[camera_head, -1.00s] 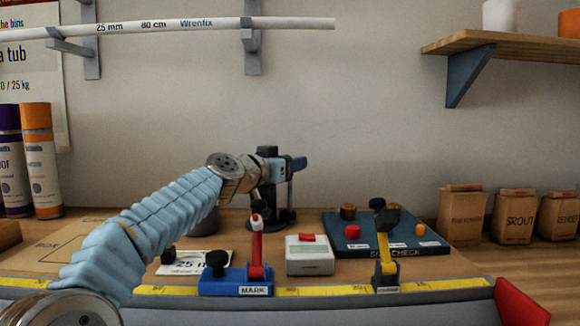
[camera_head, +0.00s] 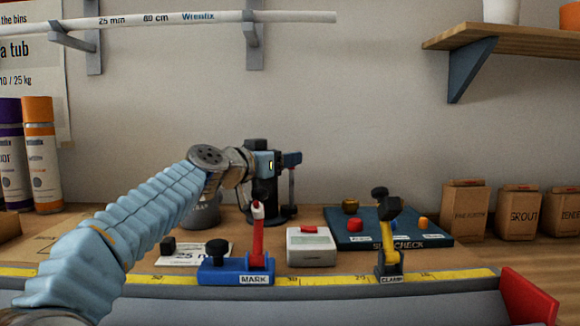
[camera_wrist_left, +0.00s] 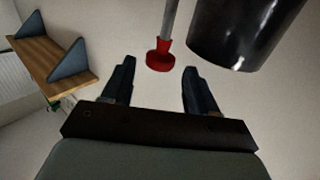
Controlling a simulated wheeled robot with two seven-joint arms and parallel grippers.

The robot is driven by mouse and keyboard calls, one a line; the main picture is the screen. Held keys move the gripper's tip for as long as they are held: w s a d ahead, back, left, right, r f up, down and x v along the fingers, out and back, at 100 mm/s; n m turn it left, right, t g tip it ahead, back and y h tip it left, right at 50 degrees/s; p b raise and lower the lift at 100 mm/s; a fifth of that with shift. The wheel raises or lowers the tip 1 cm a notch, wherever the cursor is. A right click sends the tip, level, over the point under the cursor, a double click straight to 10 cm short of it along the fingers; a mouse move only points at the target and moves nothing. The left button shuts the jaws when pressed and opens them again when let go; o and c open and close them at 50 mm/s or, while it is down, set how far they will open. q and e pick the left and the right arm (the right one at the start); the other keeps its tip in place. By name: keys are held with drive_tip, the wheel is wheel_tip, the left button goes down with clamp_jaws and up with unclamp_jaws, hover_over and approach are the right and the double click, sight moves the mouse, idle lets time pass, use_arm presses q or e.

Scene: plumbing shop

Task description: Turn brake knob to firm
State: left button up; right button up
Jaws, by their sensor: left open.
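A black stand-like device (camera_head: 275,206) stands on the bench against the wall, partly hidden behind my left wrist. My left gripper (camera_head: 293,158) is in front of its upper part, with dark fingers pointing right. In the left wrist view my left gripper (camera_wrist_left: 157,82) is open, its two fingers apart and nothing between them. A red knob-like piece (camera_wrist_left: 160,56) on a grey rod shows just beyond the gap between the fingertips. A black cylinder (camera_wrist_left: 240,30) is to its right. I cannot tell which part is the brake knob. No firm marking is legible. My right gripper is out of view.
A blue MARK fixture (camera_head: 225,272) with a red lever, a white box (camera_head: 311,250), a CLAMP fixture (camera_head: 389,262) and a dark check board (camera_head: 435,240) stand on the bench. A yellow tape (camera_head: 325,281) runs along the front. Spray cans (camera_head: 40,160) stand left, boxes (camera_head: 519,212) right.

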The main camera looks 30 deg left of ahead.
use_arm(q)
drive_tip(key=s+a+b, duration=0.1)
drive_tip(key=s+b, duration=0.2)
drive_tip(key=s, duration=0.6)
drive_tip(key=shift+s, duration=0.4)
